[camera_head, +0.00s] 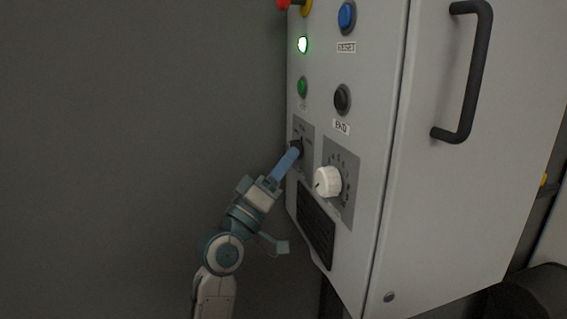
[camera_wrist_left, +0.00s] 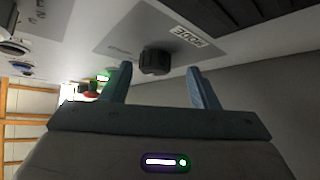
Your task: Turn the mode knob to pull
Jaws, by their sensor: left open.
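The mode knob (camera_head: 297,146) is a small black knob on a grey plate at the lower left of the control cabinet, mostly hidden behind my left gripper's blue finger in the head view. My left gripper (camera_head: 292,155) reaches up to it. In the left wrist view the black knob (camera_wrist_left: 154,61) stands between the open fingertips of my left gripper (camera_wrist_left: 158,73), with a gap on each side. An upside-down MODE label (camera_wrist_left: 188,38) is beside it. Which setting the knob points to cannot be told. My right gripper is not in view.
A white dial (camera_head: 327,181) sits just right of the mode plate, close to my left gripper. A vent (camera_head: 316,224) is below.

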